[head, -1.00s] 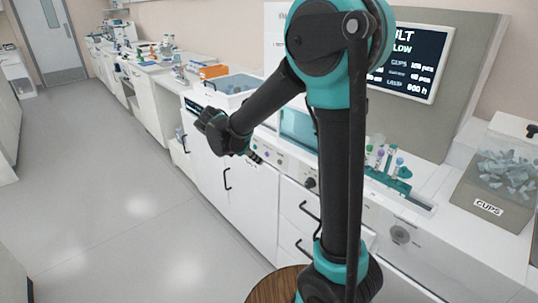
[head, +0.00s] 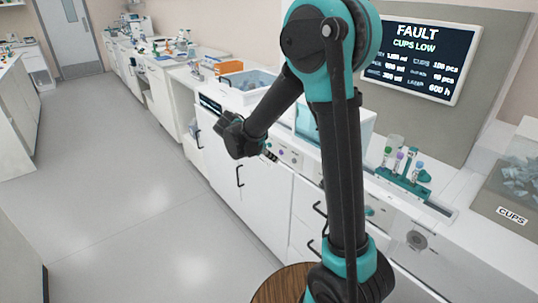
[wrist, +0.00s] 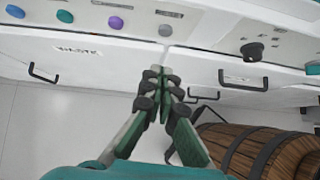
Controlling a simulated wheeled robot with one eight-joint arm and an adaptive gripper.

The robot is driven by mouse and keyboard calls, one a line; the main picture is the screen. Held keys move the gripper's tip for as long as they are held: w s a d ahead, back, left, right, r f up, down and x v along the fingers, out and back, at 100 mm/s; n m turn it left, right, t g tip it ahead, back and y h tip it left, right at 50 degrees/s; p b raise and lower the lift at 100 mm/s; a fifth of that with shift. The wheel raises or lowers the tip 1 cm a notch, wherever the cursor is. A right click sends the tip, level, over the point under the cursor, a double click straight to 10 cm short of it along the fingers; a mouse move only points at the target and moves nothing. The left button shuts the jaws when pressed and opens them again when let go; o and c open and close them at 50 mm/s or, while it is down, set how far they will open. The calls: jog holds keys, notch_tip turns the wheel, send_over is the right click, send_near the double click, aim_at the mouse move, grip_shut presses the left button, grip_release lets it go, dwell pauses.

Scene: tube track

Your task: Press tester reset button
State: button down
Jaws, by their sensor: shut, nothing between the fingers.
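My gripper (wrist: 164,78) is shut and empty, its fingertips pointing at the white front panel of the bench. In the head view it shows small at the end of my arm (head: 270,155), close to that panel. In the wrist view a row of round buttons runs along the panel: a blue button (wrist: 15,11), a teal button (wrist: 65,16), a purple button (wrist: 115,23) and a grey button (wrist: 165,30). The grey one is straight beyond the fingertips, which appear apart from it.
A black knob (wrist: 252,51) is right of the buttons. Drawer handles (wrist: 243,84) stick out below. A wooden barrel (wrist: 262,150) stands at lower right. A wall screen (head: 420,62) reads "FAULT, CUPS LOW". A cups bin (head: 510,190) is at right. The floor at left is clear.

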aim_at(293, 159)
jog(key=shift+w+d+f, duration=0.55)
jog(key=shift+d+f, duration=0.05)
jog(key=shift+d, duration=0.4)
jog(key=shift+w+d+f, duration=0.6)
jog(key=shift+d, duration=0.45)
jog(key=shift+w+d+f, duration=0.55)
jog(key=shift+d+f, duration=0.05)
jog(key=shift+d, duration=0.4)
jog(key=shift+w+d, duration=0.45)
jog(key=shift+d, duration=0.3)
jog(key=shift+r, duration=0.1)
